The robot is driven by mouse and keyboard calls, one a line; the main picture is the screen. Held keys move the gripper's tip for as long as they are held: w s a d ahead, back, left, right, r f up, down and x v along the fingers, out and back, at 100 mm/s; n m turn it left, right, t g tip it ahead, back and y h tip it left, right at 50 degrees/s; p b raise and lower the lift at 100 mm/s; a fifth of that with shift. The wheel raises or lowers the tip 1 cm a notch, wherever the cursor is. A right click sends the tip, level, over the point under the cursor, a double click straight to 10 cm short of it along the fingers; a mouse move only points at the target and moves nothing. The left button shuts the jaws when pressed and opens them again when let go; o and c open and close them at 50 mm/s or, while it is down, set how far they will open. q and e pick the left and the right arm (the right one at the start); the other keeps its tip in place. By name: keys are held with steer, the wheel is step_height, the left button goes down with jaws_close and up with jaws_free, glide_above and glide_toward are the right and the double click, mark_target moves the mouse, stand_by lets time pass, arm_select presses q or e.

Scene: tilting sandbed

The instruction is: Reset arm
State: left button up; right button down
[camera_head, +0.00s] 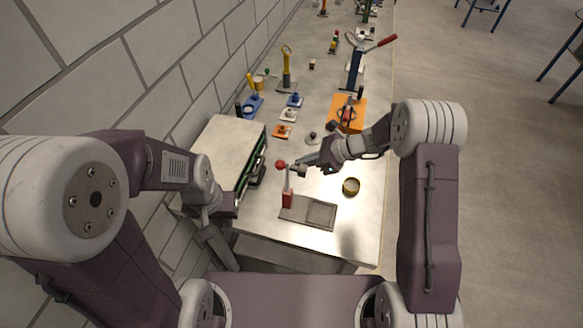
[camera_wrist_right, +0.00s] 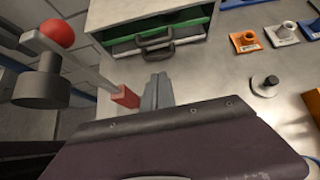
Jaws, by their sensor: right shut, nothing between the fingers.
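The tilting sandbed (camera_head: 308,211) is a flat grey tray with a square recess near the table's front. A lever with a red ball (camera_head: 281,164) and a red lower block (camera_head: 288,198) stands at its left. The red ball (camera_wrist_right: 57,33) and red block (camera_wrist_right: 126,97) also show at the left of the right wrist view. My right gripper (camera_head: 302,170) is just right of the ball in the head view, shut and empty. Its fingers (camera_wrist_right: 157,92) show in the wrist view. My left gripper (camera_head: 218,240) hangs by the table's front left; its jaws are unclear.
A grey cabinet (camera_head: 222,138) with green drawers and dark handles stands at the left against the brick wall. A yellow-rimmed round cup (camera_head: 351,186) is right of the sandbed. An orange block (camera_head: 347,115) and several small devices fill the table further back.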

steer(key=s+d+n+h+b, duration=0.1)
steer(key=s+d+n+h, duration=0.3)
steer(key=s+d+n, duration=0.4)
steer(key=s+d+n+g+h+b, duration=0.1)
steer(key=s+d+n+h, duration=0.4)
steer(key=s+d+n, duration=0.3)
steer(key=s+n, duration=0.4)
steer(key=s, duration=0.1)
steer(key=shift+s+r+n+h, duration=0.25)
steer(key=shift+r+n+h, duration=0.05)
steer(key=shift+r, duration=0.05)
steer(key=shift+s, duration=0.15)
